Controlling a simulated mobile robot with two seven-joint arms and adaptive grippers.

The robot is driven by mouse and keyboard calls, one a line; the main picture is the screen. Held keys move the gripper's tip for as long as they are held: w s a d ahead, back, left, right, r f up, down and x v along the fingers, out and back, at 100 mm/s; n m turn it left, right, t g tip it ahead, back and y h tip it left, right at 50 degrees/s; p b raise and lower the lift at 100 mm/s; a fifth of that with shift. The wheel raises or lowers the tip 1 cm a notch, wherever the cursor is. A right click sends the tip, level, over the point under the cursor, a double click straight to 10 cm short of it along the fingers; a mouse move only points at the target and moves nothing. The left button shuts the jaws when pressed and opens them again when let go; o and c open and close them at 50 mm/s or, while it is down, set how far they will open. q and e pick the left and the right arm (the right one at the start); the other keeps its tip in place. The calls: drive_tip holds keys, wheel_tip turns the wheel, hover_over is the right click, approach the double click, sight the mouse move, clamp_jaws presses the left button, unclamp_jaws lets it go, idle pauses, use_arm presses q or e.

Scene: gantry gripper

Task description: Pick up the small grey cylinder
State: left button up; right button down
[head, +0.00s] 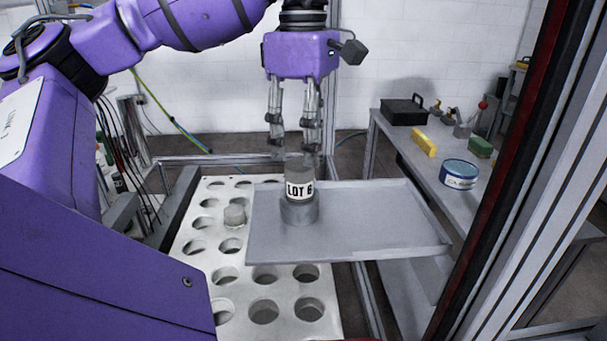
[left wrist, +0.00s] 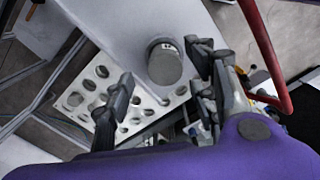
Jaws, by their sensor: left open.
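A grey cylinder with a white "LOT 6" label (head: 300,190) stands upright in a round grey holder (head: 299,212) on a flat metal tray (head: 375,225). My left gripper (head: 294,148) points down just above this cylinder, its two fingers apart and nothing held. In the left wrist view the cylinder's round grey top (left wrist: 164,66) shows between and beyond the open fingers. Another small pale grey cylinder (head: 234,214) sits in a hole of the white rack, left of the tray. My right gripper is not in view.
The white rack (head: 238,283) with rows of round holes lies below and left of the tray. A bench at the right holds a black case (head: 404,111), a yellow block (head: 424,143) and a blue tin (head: 458,174). A dark frame post (head: 515,150) stands at the right.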

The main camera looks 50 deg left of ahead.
sight(301, 163)
use_arm(q)
drive_tip(key=shift+s+a+f, duration=0.15)
drive_tip(key=shift+a+f, duration=0.05)
drive_tip(key=shift+a, duration=0.2)
drive_tip(key=shift+f, duration=0.4)
drive_tip(key=shift+s+d+f+b, duration=0.15)
drive_tip(key=shift+f+b, duration=0.2)
drive_tip(key=shift+f, duration=0.35)
wheel_tip(301, 163, down, 5)
drive_tip(key=shift+r, duration=0.2)
clamp_jaws()
